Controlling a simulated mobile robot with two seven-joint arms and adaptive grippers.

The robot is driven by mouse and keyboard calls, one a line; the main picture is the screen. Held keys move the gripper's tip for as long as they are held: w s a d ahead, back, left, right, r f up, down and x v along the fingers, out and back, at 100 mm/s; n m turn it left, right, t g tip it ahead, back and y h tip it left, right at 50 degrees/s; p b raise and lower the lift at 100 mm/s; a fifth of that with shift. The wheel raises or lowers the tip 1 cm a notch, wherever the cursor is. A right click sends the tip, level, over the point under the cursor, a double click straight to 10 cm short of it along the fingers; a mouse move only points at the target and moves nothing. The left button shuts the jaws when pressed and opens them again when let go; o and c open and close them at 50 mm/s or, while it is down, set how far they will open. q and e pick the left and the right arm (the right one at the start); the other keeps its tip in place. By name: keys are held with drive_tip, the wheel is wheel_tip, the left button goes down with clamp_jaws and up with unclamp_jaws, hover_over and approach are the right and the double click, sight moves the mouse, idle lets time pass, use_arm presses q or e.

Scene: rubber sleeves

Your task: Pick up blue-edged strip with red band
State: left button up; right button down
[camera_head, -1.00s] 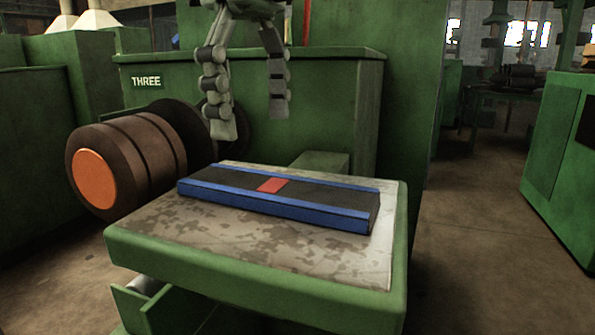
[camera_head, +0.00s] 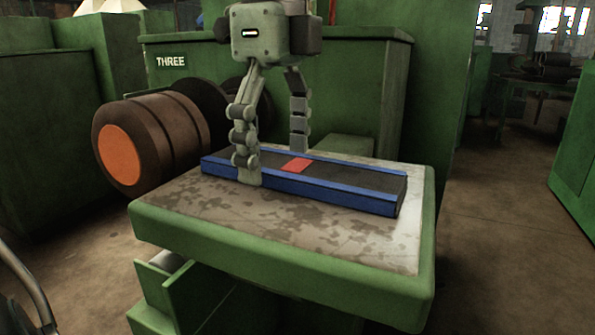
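The blue-edged strip (camera_head: 350,181) lies flat on the worn top of a green-rimmed table (camera_head: 330,232). It is dark with blue long edges, and its red band (camera_head: 297,165) shows near the middle. My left gripper (camera_head: 275,168) points down over the strip, just left of the red band. Its fingers are spread apart, one in front of the near blue edge and one at the far side. I cannot tell whether either finger touches the strip. My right gripper is not in view.
A brown roller with an orange end (camera_head: 121,154) sticks out of the green machine marked THREE (camera_head: 170,62), left of the table. The machine stands close behind the table. Open floor (camera_head: 500,215) lies to the right. A curved grey tube (camera_head: 28,283) shows at the lower left.

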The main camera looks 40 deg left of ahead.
use_arm(q)
drive_tip(key=c, duration=1.2)
drive_tip(key=shift+r, duration=0.15)
